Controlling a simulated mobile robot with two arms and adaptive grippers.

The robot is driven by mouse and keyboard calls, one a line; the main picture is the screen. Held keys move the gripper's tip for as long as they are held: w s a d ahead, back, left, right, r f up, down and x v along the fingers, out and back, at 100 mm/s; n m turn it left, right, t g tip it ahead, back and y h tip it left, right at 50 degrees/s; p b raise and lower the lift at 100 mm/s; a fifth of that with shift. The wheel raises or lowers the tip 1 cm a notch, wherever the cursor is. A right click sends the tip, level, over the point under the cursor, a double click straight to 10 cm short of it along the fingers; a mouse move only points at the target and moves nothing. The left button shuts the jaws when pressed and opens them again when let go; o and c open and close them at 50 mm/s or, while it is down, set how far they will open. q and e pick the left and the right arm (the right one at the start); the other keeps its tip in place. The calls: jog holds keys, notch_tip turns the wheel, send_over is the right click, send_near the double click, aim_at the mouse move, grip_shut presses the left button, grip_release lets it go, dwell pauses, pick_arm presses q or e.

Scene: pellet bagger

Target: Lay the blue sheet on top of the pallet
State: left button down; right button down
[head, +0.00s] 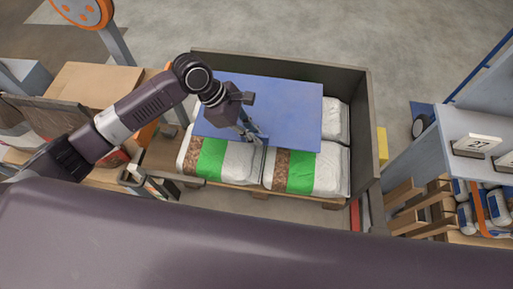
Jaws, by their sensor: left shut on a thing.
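The blue sheet (290,108) lies flat over the bags on the pallet, covering much of the far and left part of the load. I cannot tell whether it rests fully on them. White bags with green and brown bands (315,170) show along the near side, and a white bag end shows at the right. The wooden pallet (262,194) shows under the bags' near edge. My left gripper (256,138) is shut on the near edge of the blue sheet. My right gripper is not in view.
A grey-brown walled enclosure (371,120) stands around the back and right of the pallet. At the right is a grey shelf unit (440,150) with a "27" sign (477,146). Cardboard boxes (98,84) stand at the left. Concrete floor is free behind.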

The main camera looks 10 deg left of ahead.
aim_at(239, 139)
pick_arm(q)
notch_tip(239, 139, down, 12)
jog(key=shift+w+r, duration=0.15)
jog(key=shift+r, duration=0.05)
dwell(0.4)
jog(key=c, duration=2)
grip_release()
jog(key=shift+f, duration=0.1)
jog(key=shift+c, duration=0.2)
jog(key=v, duration=1.2)
